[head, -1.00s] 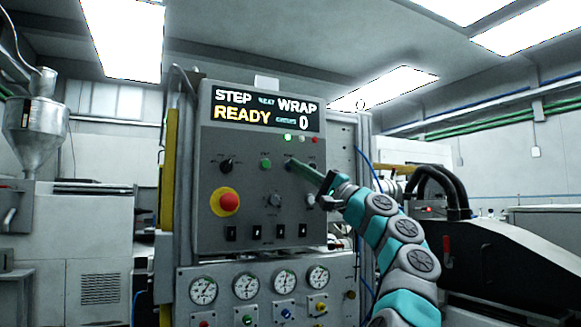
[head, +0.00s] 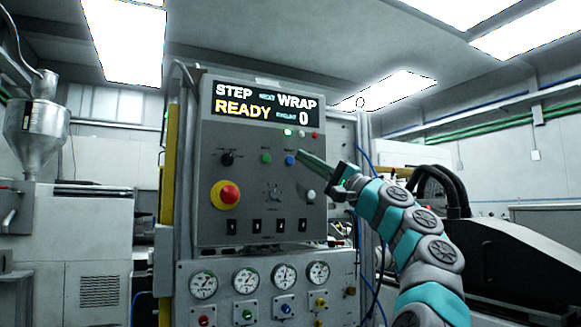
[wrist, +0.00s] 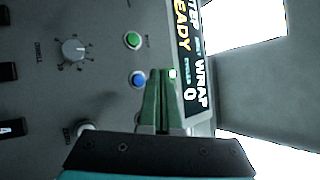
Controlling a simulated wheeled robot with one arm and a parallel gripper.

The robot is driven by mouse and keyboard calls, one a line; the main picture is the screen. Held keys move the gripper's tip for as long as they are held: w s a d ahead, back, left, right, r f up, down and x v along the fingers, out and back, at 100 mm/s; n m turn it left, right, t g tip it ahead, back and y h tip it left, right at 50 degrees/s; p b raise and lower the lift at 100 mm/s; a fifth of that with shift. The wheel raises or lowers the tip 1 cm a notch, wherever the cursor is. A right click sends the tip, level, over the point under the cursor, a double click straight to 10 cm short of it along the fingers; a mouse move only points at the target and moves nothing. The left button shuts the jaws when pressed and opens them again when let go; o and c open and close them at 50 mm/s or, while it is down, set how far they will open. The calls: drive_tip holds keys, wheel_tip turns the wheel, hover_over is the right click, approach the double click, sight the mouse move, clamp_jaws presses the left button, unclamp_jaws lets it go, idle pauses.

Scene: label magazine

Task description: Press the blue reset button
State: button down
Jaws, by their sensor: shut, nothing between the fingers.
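The blue reset button (head: 290,159) sits on the grey control panel (head: 240,180), right of a green button (head: 265,158). In the wrist view the blue button (wrist: 138,80) shows just left of my fingertips, beside the green button (wrist: 132,40). My gripper (head: 300,155) is shut and empty, its green fingers pointing at the panel just right of the blue button. The gripper also shows in the wrist view (wrist: 161,72). I cannot tell whether the fingertips touch the panel. The display (head: 265,104) reads STEP, WRAP, READY and 0.
A red emergency knob on a yellow ring (head: 229,195) is at the panel's left. A black selector (head: 227,159), a dial (head: 272,192) and a white knob (head: 310,196) are near the buttons. Gauges (head: 245,281) sit below. A black machine (head: 510,255) stands at right.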

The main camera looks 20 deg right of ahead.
drive_tip(key=shift+s+b, duration=0.45)
drive_tip(key=shift+s, duration=0.8)
drive_tip(key=shift+d, duration=0.15)
